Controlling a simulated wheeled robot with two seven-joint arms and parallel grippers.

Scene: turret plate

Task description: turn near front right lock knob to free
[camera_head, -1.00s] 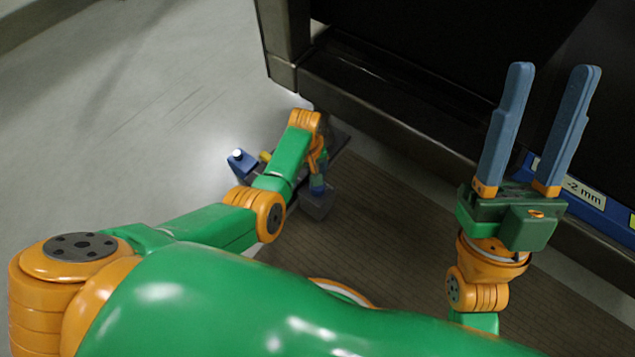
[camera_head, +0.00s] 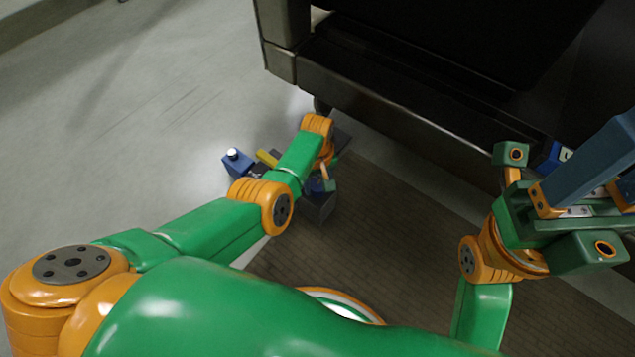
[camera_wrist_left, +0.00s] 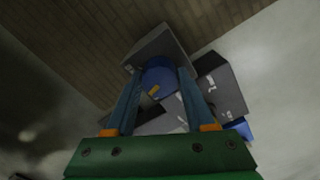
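My left gripper (camera_wrist_left: 160,72) is open, its two blue fingers standing apart on either side of a round blue knob (camera_wrist_left: 158,80) with a yellow mark. The knob sits by a grey block (camera_wrist_left: 160,45). Whether the fingers touch the knob cannot be told. In the head view my left arm reaches down to a low dark fixture (camera_head: 318,207), and its wrist hides most of the knob area. My right gripper (camera_head: 628,150) is at the right edge, partly cut off, fingers apart and empty. I cannot read the knob's exact setting.
A large black machine frame (camera_head: 400,100) rises behind the fixture and runs to the right. A blue block with a white top (camera_head: 236,162) and a yellow piece (camera_head: 267,158) lie left of my left wrist. Brown slatted flooring (camera_head: 390,230) and grey floor (camera_head: 150,100) are clear.

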